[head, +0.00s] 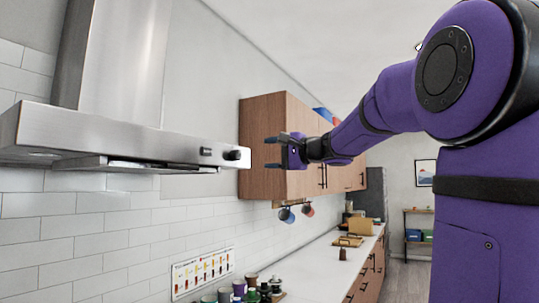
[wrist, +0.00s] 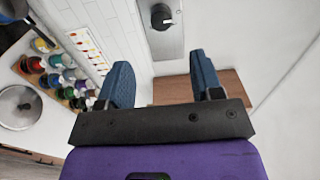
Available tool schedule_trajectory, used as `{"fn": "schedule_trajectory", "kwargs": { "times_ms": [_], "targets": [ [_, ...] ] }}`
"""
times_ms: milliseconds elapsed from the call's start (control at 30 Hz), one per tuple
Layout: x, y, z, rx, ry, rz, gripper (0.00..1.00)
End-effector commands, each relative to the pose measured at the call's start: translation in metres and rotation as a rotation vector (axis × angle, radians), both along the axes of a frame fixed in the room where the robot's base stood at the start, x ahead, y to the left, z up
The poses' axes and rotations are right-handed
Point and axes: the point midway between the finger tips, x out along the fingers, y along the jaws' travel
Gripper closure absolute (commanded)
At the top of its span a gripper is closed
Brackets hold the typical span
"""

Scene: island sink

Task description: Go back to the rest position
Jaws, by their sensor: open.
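My gripper (head: 272,152) is open and empty in the head view, raised at the height of the range hood's front. It is seen in front of the wooden wall cabinet, to the right of the hood's knob. In the wrist view my gripper (wrist: 160,85) shows two blue fingers spread apart with nothing between them. My purple arm reaches in from the right of the head view.
A steel range hood (head: 110,135) juts out at left; its black knob (head: 236,155) is close to my fingers in the picture. The wooden wall cabinet (head: 262,110) is behind. Below, a white counter (head: 320,262) holds jars and boards. Floor shows at right.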

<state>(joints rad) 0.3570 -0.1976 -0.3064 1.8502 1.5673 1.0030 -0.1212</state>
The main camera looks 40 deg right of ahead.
Motion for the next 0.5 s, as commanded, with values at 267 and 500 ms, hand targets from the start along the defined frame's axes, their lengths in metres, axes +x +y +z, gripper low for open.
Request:
{"fn": "schedule_trajectory", "kwargs": {
  "times_ms": [267,500],
  "targets": [
    [0.0,0.0,0.0,0.0,0.0,0.0,0.4],
    [-0.008,0.028,-0.018,-0.058,0.057,0.049,0.4]
  ]
}}
